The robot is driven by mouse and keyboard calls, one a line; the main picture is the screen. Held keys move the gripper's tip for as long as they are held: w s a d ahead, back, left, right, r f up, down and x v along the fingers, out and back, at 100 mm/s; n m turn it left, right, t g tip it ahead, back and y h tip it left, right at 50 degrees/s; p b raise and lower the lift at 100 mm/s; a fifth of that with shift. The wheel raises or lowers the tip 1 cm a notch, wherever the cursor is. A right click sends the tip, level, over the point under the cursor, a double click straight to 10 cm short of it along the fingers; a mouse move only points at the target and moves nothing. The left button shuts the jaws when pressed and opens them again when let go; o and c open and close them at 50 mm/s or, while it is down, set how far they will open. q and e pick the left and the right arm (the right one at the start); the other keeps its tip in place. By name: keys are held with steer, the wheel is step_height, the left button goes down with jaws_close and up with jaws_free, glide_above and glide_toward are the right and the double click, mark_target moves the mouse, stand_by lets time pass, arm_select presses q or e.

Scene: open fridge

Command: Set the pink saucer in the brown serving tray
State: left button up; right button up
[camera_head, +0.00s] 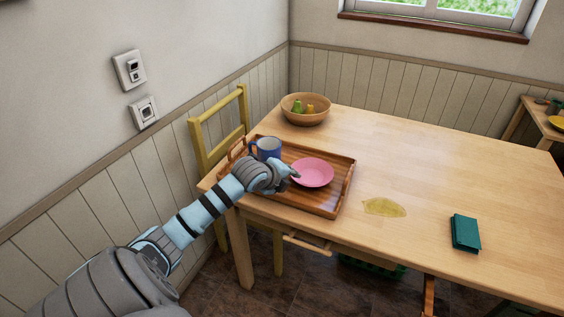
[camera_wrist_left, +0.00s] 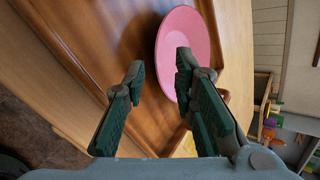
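The pink saucer (camera_head: 314,173) is in the brown serving tray (camera_head: 318,206), right of a blue mug (camera_head: 268,147). It looks flat on the tray floor. My left gripper (camera_head: 294,174) is at the saucer's left edge. In the left wrist view the gripper (camera_wrist_left: 158,78) is open, with a clear gap between its fingers. There the right finger overlaps the pink saucer (camera_wrist_left: 183,38), and the left finger is over the bare tray floor (camera_wrist_left: 105,50). I cannot tell whether a finger touches the saucer. My right gripper is not in view.
A wooden bowl with fruit (camera_head: 306,118) stands behind the tray. A yellow chair (camera_head: 216,124) stands at the left edge. The table's back right is clear.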

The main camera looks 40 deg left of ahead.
arm_select(q)
steer(key=p+v, duration=0.2)
steer(key=v, duration=0.5)
steer(key=shift+s+r, duration=0.25)
steer(key=shift+d, duration=0.1)
steer(key=shift+f, duration=0.1)
